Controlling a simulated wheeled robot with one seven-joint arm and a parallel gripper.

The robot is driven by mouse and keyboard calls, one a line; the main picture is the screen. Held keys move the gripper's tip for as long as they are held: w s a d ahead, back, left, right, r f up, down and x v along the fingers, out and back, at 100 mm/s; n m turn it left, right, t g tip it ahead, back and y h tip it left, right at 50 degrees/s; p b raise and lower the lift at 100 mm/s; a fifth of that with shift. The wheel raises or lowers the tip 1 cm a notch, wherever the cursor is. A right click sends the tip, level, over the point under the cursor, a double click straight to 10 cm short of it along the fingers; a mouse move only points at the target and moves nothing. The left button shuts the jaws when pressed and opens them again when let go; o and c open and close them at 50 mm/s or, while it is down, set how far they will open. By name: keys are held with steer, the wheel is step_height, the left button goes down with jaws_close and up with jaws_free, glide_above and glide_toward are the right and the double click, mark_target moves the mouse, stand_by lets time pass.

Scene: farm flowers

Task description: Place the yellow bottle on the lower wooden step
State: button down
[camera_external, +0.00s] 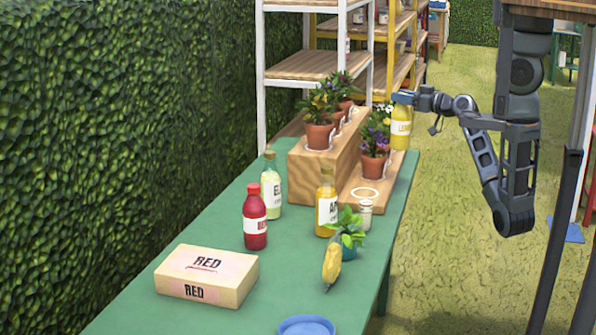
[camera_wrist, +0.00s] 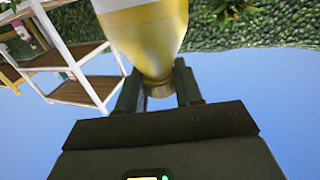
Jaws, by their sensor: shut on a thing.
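A yellow bottle (camera_external: 400,132) with a white label hangs upright from my gripper (camera_external: 404,98) in the external view. My gripper is shut on its neck. In the wrist view the bottle (camera_wrist: 150,30) is between the fingers (camera_wrist: 158,88), its narrow neck at their tips. The lower wooden step (camera_external: 384,188) is at the right front of the taller wooden block. A white ring (camera_external: 365,193) marks its near end, and that ring is empty. The bottle appears above the step's far right part; its distance from the step is unclear.
Potted flowers (camera_external: 374,168) stand on the lower step, and others (camera_external: 319,134) on the upper step (camera_external: 320,172). Near the ring are a small jar (camera_external: 365,214), a yellow-orange bottle (camera_external: 326,208) and a green plant (camera_external: 349,240). The green table (camera_external: 215,228) has free room at left.

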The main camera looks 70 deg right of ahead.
steer(key=shift+f, duration=0.7)
steer(key=shift+w+a+f, duration=0.2)
steer(key=shift+a+f, duration=0.05)
steer(key=shift+f, duration=0.05)
steer(key=w+a+f, duration=0.7)
steer(key=w+f, duration=0.1)
steer(key=f, duration=0.2)
steer(key=shift+w+f, duration=0.25)
steer(key=shift+w, duration=0.05)
steer(key=shift+f, duration=0.15)
steer(key=c, duration=0.8)
jaws_free()
steer(key=shift+o, duration=0.2)
